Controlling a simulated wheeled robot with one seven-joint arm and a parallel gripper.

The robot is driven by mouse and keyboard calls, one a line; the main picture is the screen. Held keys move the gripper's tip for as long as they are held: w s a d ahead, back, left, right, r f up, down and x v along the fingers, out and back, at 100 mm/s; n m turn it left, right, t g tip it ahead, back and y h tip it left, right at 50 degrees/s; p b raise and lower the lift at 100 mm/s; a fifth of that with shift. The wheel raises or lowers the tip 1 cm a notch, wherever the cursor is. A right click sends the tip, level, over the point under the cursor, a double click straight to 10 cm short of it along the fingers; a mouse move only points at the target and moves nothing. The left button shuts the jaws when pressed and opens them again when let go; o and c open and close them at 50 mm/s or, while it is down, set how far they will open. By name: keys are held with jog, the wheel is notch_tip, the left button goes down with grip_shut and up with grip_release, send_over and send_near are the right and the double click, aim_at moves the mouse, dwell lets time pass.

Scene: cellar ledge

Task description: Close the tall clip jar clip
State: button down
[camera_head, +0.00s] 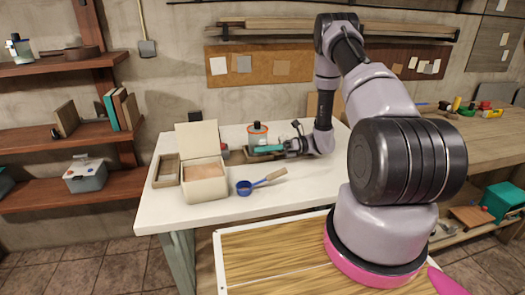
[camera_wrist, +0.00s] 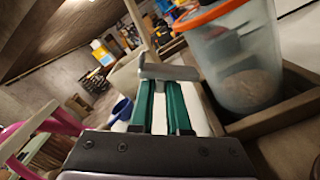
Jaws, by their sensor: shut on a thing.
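The tall clip jar (camera_wrist: 235,60) is clear, with an orange ring around its top. In the head view the jar (camera_head: 257,133) stands at the back of the white table, partly behind my gripper. My gripper (camera_head: 268,149) reaches in from the right, low in front of the jar. In the wrist view my gripper's two teal fingers (camera_wrist: 162,82) are close together, left of the jar. A flat grey piece (camera_wrist: 168,72) lies across their tips. I cannot tell whether it is the jar's clip, and the clip's position is unclear.
The jar stands in a shallow wooden tray (camera_wrist: 270,118). An open cream box (camera_head: 205,184) and a small wooden frame (camera_head: 166,172) are on the table's left. A blue scoop (camera_head: 245,188) with a wooden handle lies in front. The table's front right is clear.

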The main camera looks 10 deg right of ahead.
jog(key=shift+r, duration=0.1)
jog(key=m, duration=0.2)
jog(key=r+m, duration=0.1)
jog(key=m, duration=0.2)
jog(key=shift+w+r+m, duration=0.3)
jog(key=shift+w, duration=0.1)
jog(key=shift+w+r+m, duration=0.25)
jog(key=shift+w+m, duration=0.05)
jog(key=shift+m, duration=0.85)
jog(key=shift+w+r+m, duration=0.2)
jog(key=shift+w+m, duration=0.1)
jog(key=shift+m, duration=0.85)
jog(key=c, duration=0.9)
grip_release()
jog(key=shift+d, duration=0.15)
jog(key=d, duration=1)
jog(key=shift+d, duration=0.3)
